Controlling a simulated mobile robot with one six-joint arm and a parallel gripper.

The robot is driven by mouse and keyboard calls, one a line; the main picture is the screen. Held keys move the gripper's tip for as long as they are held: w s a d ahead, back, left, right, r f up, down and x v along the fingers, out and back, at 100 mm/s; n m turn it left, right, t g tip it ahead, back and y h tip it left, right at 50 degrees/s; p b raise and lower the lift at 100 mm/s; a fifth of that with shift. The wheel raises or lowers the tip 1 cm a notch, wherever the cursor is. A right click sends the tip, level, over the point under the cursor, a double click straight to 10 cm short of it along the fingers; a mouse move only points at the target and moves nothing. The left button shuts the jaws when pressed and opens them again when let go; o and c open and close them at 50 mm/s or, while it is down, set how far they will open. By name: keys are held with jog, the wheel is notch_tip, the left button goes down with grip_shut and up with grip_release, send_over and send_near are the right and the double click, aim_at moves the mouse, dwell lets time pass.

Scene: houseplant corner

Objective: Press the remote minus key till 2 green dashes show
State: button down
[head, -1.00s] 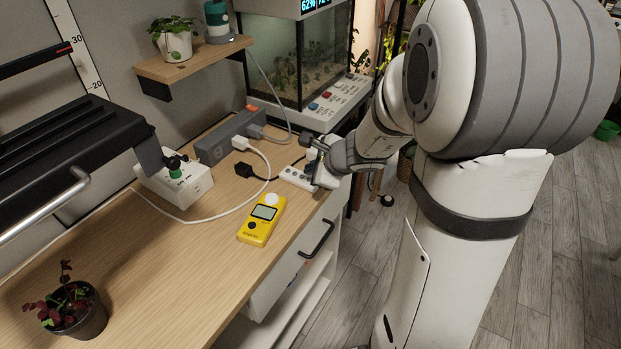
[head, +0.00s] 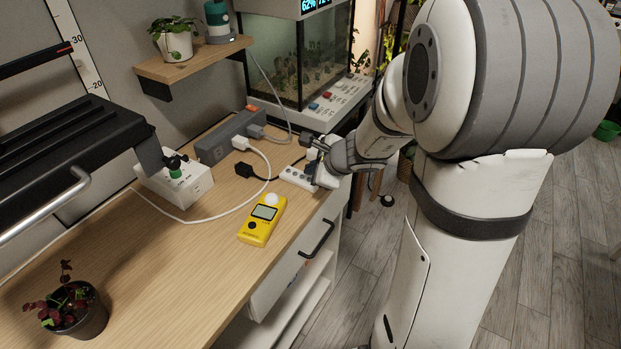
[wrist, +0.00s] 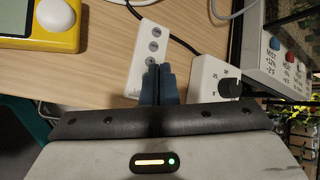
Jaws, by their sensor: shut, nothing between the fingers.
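The remote (head: 293,177) is a small white slab with a row of grey round keys, lying on the wooden bench top near its front edge. In the wrist view the remote (wrist: 148,34) runs up from my fingertips, with several keys showing. My gripper (wrist: 159,68) is shut, its blue-grey fingers together and empty. The tips cover part of the remote's near end, just below the lowest visible key. I cannot tell whether they touch it. The key marks are too small to read. No green dashes can be made out in either view.
A white dial box (wrist: 212,78) stands close right of my fingers. The yellow meter (head: 262,219) lies left of the remote. A black plug (head: 244,170), cables and a grey power block (head: 231,137) lie behind. The terrarium (head: 300,62) stands further back.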

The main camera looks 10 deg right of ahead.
jog(key=shift+f, duration=0.15)
jog(key=shift+f+b, duration=0.3)
jog(key=shift+b, duration=0.3)
jog(key=shift+f+b, duration=0.25)
jog(key=shift+b, duration=0.05)
dwell(0.4)
jog(key=shift+r, duration=0.1)
jog(key=shift+r+p, duration=0.55)
jog(key=shift+r, duration=0.05)
jog(key=shift+r, duration=0.1)
notch_tip(320, 180, up, 5)
jog(key=p, duration=0.4)
dwell(0.6)
